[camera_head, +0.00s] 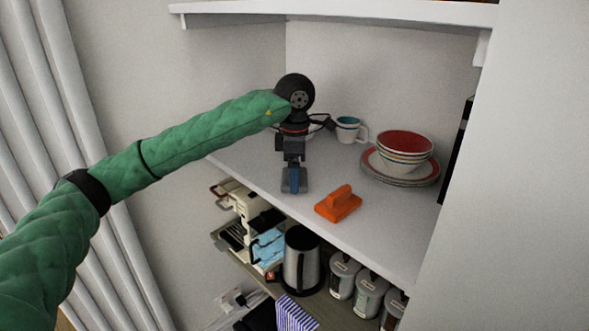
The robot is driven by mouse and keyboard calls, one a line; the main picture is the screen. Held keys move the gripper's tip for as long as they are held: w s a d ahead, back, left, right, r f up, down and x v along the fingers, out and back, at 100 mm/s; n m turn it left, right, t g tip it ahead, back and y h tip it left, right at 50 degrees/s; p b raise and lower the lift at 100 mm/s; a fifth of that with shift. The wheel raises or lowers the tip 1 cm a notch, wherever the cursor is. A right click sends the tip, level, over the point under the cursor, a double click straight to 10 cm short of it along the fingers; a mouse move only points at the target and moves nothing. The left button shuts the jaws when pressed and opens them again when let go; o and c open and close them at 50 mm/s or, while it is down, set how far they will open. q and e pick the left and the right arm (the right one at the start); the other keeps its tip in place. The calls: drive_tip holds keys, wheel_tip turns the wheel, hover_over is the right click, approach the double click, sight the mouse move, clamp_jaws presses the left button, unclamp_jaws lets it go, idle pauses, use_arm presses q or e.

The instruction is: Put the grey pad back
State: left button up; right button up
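My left arm comes in from the left in a green sleeve. Its dark gripper (294,183) points down over the left part of the white shelf (255,155). A dark blue piece shows between the fingertips; I cannot tell whether it is a held object or part of the gripper. I cannot make out a separate grey pad. An orange block with a raised handle (338,204) lies on the shelf, just right of the gripper and apart from it. My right gripper is out of view.
A striped bowl on plates (400,170) and a white mug (348,131) stand at the back right of the shelf. A lower shelf holds a steel kettle (301,265) and several canisters (343,277). An upper shelf (240,8) overhangs.

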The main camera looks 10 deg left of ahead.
use_arm(q)
drive_tip(key=shift+f, duration=0.15)
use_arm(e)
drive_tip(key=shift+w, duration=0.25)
use_arm(q)
drive_tip(key=o, duration=0.7)
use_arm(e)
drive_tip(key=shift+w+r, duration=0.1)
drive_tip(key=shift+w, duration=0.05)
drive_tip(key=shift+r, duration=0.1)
use_arm(q)
drive_tip(key=shift+r, duration=0.25)
drive_tip(key=shift+r+b, duration=0.1)
drive_tip(key=shift+b, duration=0.2)
wheel_tip(320, 180, up, 5)
drive_tip(key=b, duration=0.2)
drive_tip(key=shift+w+r+b, duration=0.1)
drive_tip(key=shift+b, duration=0.2)
drive_tip(key=shift+r+b, duration=0.3)
drive_tip(key=shift+r, duration=0.65)
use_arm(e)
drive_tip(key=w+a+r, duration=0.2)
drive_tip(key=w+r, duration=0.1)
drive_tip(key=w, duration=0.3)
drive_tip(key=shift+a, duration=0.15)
